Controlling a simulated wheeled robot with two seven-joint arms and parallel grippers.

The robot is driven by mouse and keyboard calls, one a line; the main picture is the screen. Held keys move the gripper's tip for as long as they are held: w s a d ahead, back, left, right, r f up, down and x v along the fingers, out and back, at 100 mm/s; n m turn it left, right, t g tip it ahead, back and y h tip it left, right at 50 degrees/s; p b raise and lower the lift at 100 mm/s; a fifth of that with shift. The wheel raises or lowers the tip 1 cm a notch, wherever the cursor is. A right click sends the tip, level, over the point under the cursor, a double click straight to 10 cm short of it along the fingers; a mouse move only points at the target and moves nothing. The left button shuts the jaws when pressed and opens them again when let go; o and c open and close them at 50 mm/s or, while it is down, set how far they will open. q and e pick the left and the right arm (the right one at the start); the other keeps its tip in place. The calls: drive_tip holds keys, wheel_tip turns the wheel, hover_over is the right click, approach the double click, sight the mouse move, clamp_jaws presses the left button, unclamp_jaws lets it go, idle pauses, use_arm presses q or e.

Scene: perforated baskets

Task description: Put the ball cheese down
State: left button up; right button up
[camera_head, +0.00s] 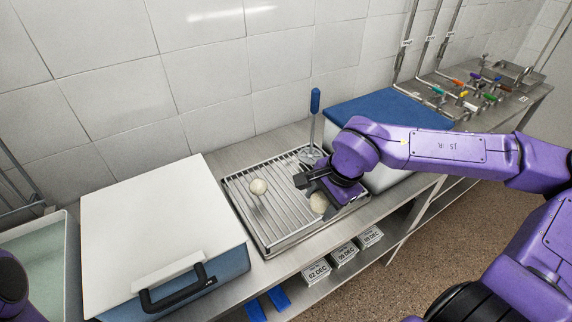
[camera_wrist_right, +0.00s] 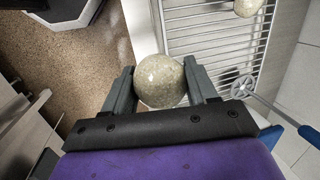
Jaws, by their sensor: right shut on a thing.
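A pale, round ball cheese (camera_head: 318,203) is between the fingers of my right gripper (camera_head: 311,191), over the right part of the slatted metal rack (camera_head: 278,232). In the right wrist view the held ball cheese (camera_wrist_right: 160,80) has a finger against each side. Its underside is hidden, so I cannot tell whether it touches the rack. A second ball cheese (camera_head: 258,186) rests on the rack to the left; it shows partly at the wrist view's top edge (camera_wrist_right: 247,8). My left gripper is out of view.
A blue-handled tool with a perforated disc (camera_head: 315,103) stands behind the gripper. A blue-lidded box (camera_head: 385,110) is at right, a white-lidded box (camera_head: 150,215) with a black handle at left. Date-labelled boxes (camera_head: 343,252) sit below. The rack's middle slats are clear.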

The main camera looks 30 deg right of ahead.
drive_tip(key=shift+w+a+r+m, duration=0.1)
drive_tip(key=shift+w+r+m, duration=0.1)
drive_tip(key=shift+m, duration=0.1)
drive_tip(key=w+d+f+b, duration=0.2)
drive_tip(key=w+f, duration=0.1)
drive_tip(key=w, duration=0.1)
drive_tip(key=w+d+f+b, duration=0.1)
drive_tip(key=w+f+b, duration=0.1)
drive_tip(key=w+f, duration=0.1)
drive_tip(key=w+d+f+b, duration=0.2)
drive_tip(key=w+f, duration=0.1)
drive_tip(key=w, duration=0.1)
drive_tip(key=shift+w+d, duration=0.3)
drive_tip(key=shift+w, duration=0.05)
drive_tip(key=x, duration=0.3)
drive_tip(key=shift+s+d+f, duration=0.1)
drive_tip(key=shift+d+f, duration=0.15)
drive_tip(key=shift+d, duration=0.05)
drive_tip(key=shift+f, duration=0.25)
